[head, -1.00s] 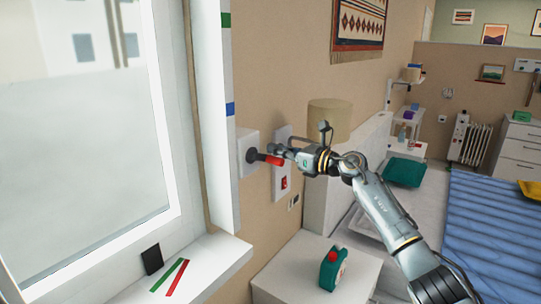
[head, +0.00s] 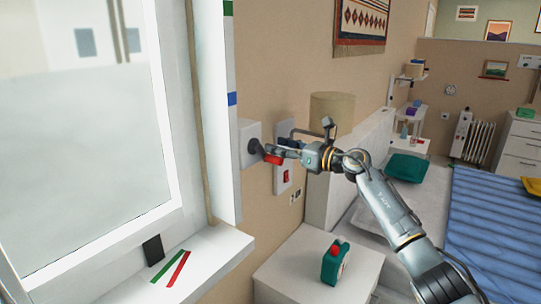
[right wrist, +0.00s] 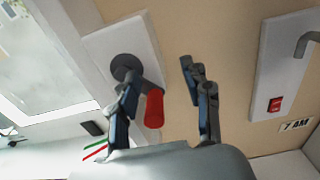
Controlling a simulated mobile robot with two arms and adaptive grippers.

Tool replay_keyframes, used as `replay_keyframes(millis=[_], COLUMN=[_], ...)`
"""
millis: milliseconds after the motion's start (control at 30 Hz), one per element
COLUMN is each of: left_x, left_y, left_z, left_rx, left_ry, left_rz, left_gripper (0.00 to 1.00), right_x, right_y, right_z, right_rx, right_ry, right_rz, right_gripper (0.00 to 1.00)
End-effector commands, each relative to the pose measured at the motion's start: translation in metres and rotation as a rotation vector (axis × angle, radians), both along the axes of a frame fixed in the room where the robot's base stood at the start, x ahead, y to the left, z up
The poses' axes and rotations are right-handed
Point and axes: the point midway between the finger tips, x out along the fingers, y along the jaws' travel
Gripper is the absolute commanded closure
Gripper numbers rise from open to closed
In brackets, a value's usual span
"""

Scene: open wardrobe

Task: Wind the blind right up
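A white wall box beside the window carries a dark crank hub (head: 253,146) with a red handle (head: 272,159). The handle hangs low and right of the hub. In the right wrist view the red handle (right wrist: 153,108) lies between the two fingers of my right gripper (right wrist: 162,95), close to the left finger. The fingers are spread, with a clear gap on the right side. In the head view my right gripper (head: 290,150) is at the handle. My left gripper is out of view.
A white panel with a red switch (right wrist: 275,104) is right of the crank, above a "7 AM" label. Green and blue marks (head: 231,98) line the window frame.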

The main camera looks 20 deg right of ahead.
Motion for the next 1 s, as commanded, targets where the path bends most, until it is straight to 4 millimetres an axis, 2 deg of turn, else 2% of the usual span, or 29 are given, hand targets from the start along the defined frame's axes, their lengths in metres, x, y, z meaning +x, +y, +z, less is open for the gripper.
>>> replay_keyframes(millis=[533, 1000], left_x=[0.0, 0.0], left_y=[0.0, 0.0], left_z=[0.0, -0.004], left_rx=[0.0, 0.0], left_ry=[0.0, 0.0], left_rz=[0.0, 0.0], left_gripper=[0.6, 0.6], right_x=[-0.003, -0.04], right_y=[-0.003, -0.032], right_z=[0.0, -0.001], right_rx=[0.0, -0.001], right_ry=[0.0, 0.0], right_rz=[-0.001, -0.001], right_gripper=[0.47, 0.47])
